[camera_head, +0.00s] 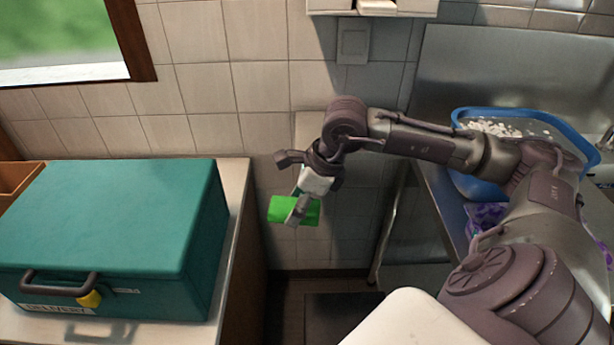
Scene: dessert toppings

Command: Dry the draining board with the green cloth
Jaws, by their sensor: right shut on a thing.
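The green cloth (312,211) is a small bright green piece in my right gripper (293,190). My right gripper is shut on it and holds it in the air over the gap between the counter and the steel unit. Part of the cloth is hidden behind a finger. The steel draining board (441,203) is at the right, and my right arm and a blue tub hide most of it. The gripper and cloth are to the left of the board, apart from it. My left gripper is not in view.
The blue tub (477,188) with white bits inside stands on the steel unit. A purple item (487,215) lies in front of it. A teal delivery box (110,225) fills most of the left counter (236,190). A dark mat (335,315) lies on the floor between.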

